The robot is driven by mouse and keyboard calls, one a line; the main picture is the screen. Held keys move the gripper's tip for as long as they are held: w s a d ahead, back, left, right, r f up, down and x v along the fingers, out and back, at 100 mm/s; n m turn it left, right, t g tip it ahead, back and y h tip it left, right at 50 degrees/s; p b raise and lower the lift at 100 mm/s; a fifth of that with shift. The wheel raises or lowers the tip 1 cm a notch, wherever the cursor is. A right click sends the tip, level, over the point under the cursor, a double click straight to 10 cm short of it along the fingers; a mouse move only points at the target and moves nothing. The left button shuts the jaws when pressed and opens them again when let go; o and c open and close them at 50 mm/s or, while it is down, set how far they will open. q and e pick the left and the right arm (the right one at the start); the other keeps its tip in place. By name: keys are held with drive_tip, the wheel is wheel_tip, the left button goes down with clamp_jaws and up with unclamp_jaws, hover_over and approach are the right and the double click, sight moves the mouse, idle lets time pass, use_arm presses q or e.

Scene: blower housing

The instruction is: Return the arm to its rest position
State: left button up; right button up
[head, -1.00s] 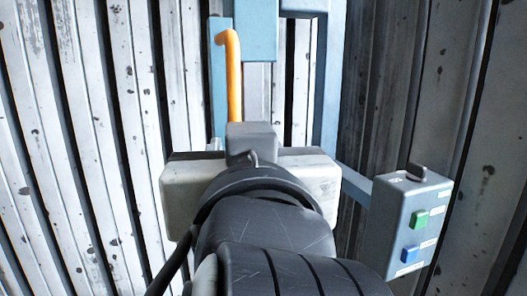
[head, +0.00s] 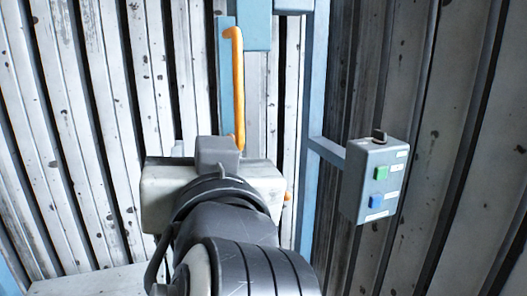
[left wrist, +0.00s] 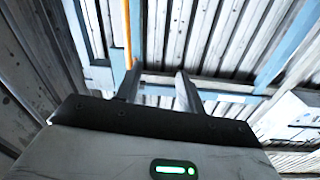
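My left arm rises from the bottom of the head view, and its pale gripper body (head: 262,178) hides its own fingers there. In the left wrist view, the left gripper (left wrist: 156,82) has its two dark fingers apart, with nothing visible between them. An orange bar (head: 238,90) stands upright against the blue frame, beyond the gripper in the head view. It also shows in the left wrist view, behind the left finger (left wrist: 127,35); I cannot tell whether they touch. My right gripper is in neither view.
A grey control box (head: 374,180) with a green button (head: 381,173) and a blue button (head: 379,201) is mounted right of the arm on a blue frame (head: 309,120). Corrugated metal walls (head: 90,130) close in behind and at right. A pale surface (head: 95,282) shows at lower left.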

use_arm(q)
drive_tip(key=w+a+f+g+y, duration=0.1)
drive_tip(key=a+f+y, duration=0.15)
drive_tip(key=a, duration=0.35)
drive_tip(key=w+a+f+y, duration=0.1)
drive_tip(key=a+y, duration=0.3)
drive_tip(key=a, duration=0.3)
drive_tip(key=w+a+f+g+y, duration=0.1)
drive_tip(key=w+a+y, duration=0.15)
drive_tip(key=a, duration=0.35)
drive_tip(key=d+f+m+g+h, duration=0.25)
drive_tip(key=f+m+h, duration=0.85)
drive_tip(key=f, duration=1.6)
drive_tip(key=s+f+n+g+h, duration=0.2)
drive_tip(key=s+f+g+h, duration=0.3)
drive_tip(key=s+f, duration=1.15)
drive_tip(key=w+d+r+n+t+h, duration=0.1)
drive_tip(key=d+n, duration=0.3)
drive_tip(key=d, duration=0.5)
drive_tip(key=shift+w+n+t+h, duration=0.3)
drive_tip(key=shift+w+n+t, duration=0.1)
drive_tip(key=shift+t, duration=0.45)
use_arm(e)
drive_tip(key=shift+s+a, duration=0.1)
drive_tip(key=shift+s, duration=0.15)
